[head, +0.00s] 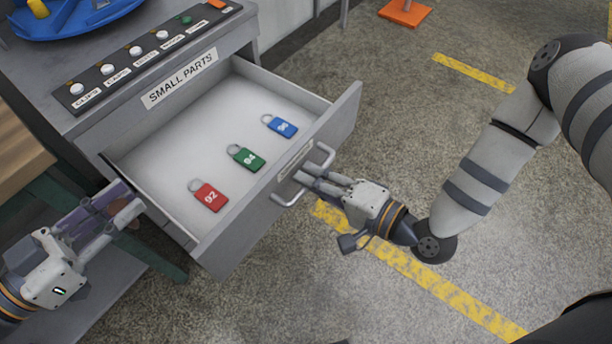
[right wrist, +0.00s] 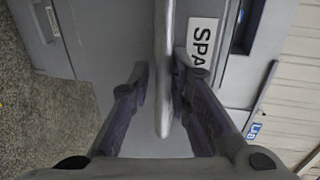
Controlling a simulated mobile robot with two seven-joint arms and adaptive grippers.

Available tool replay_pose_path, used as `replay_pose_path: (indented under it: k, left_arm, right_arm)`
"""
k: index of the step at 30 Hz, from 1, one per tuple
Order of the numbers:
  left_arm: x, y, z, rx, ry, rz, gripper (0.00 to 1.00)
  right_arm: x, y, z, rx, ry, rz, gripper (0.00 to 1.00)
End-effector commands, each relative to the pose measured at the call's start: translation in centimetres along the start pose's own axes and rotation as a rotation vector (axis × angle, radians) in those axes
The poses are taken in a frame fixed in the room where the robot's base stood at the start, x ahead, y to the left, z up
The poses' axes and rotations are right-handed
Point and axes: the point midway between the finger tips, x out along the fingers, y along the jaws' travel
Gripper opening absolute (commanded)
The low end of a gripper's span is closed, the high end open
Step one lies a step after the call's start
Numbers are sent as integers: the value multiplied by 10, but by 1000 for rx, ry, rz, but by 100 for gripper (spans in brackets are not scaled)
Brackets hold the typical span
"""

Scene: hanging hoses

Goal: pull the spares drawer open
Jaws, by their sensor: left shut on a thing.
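The grey drawer (head: 340,112) stands well out of its cabinet, its light inside in view. Its front has a bar handle (head: 287,198) and a label (head: 295,158); in the right wrist view the label (right wrist: 200,45) reads "SPA", the rest hidden. My right gripper (head: 308,178) is at the handle. In the right wrist view its fingers (right wrist: 160,88) stand apart on both sides of the handle bar (right wrist: 163,110), with a gap on the left. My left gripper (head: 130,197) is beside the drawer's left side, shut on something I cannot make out.
Red (head: 210,198), green (head: 247,158) and blue (head: 285,127) padlocks lie in the drawer. A "SMALL PARTS" label (head: 180,80) and a row of knobs (head: 135,50) are on the cabinet. A wooden top (head: 18,155) is at left.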

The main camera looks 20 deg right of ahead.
Motion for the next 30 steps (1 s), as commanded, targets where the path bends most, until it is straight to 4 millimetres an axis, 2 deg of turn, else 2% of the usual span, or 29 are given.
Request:
replay_pose_path:
  k: [11, 14, 21, 24, 30]
  left_arm:
    - [0, 0, 0, 0, 0, 0, 0]
    - [0, 0, 0, 0, 0, 0, 0]
    - [0, 0, 0, 0, 0, 0, 0]
    - [0, 0, 0, 0, 0, 0, 0]
    - [0, 0, 0, 0, 0, 0, 0]
  right_arm:
    - [-3, -1, 0, -1, 1, -4, 32]
    - [-22, -1, -1, 0, 3, -2, 32]
    - [-86, 0, -1, 0, 4, -1, 32]
    - [-105, -1, -1, 0, 3, -3, 32]
    - [-120, -1, 0, 0, 0, -4, 32]
